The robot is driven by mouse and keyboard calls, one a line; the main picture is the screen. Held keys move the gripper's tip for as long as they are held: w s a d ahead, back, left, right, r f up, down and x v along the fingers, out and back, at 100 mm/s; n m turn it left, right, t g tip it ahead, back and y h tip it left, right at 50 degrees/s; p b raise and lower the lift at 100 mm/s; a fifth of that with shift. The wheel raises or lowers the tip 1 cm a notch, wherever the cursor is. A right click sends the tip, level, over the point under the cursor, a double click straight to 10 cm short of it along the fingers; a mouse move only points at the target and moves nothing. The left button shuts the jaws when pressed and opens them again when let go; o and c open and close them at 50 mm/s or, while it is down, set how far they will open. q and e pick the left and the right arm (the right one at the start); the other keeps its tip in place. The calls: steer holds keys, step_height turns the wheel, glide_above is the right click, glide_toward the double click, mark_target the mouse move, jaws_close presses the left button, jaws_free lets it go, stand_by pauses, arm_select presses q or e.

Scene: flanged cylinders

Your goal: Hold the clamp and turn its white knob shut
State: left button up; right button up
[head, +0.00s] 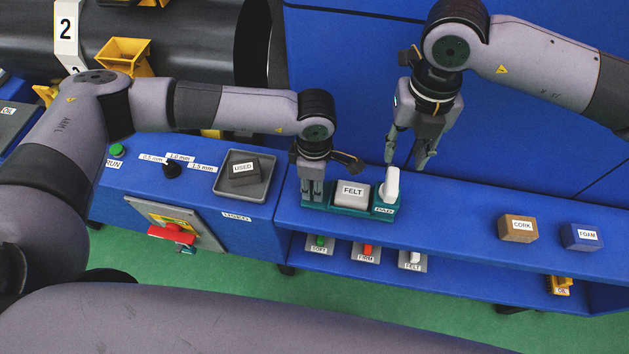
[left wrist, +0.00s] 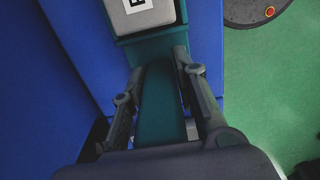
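The teal clamp (head: 327,211) lies on the blue bench shelf, with a grey block marked FELT (head: 352,195) in its middle and a white knob (head: 392,182) standing at its right end. A PAD label is on its front. My left gripper (head: 312,192) points down at the clamp's left end. In the left wrist view its fingers (left wrist: 159,75) lie on both sides of the teal bar (left wrist: 160,105) and appear to touch it. My right gripper (head: 406,160) hangs just above and right of the knob, fingers apart, with nothing between them.
CORK (head: 517,229) and FOAM (head: 581,237) blocks sit to the right. Spare SOFT, FIRM and FELT pieces (head: 366,253) stand on the lower shelf. The shelf between clamp and cork is clear.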

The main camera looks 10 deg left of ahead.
arm_select(q)
jaws_close()
stand_by(0.8)
